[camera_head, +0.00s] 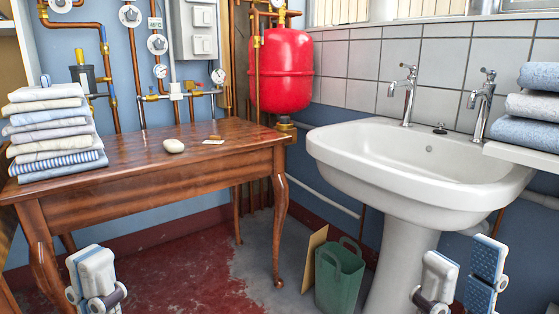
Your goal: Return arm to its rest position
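My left gripper (94,277) is at the bottom left, in front of the wooden table and holding nothing that I can see. Its fingers overlap from this angle, so its opening is unclear. My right gripper (462,272) is at the bottom right, in front of the sink. Its two fingers stand apart with nothing between them, and a blue dotted pad shows on the right one. Both arms are mostly below the picture's edge. No ironer is in view.
A wooden table (150,160) holds folded towels (55,130), a pale stone-like piece (173,146) and a small brown block. A white pedestal sink (400,165) stands right, with a green bin (340,278) beside it. More towels (530,105) lie on a right shelf. A red tank (285,70) hangs behind.

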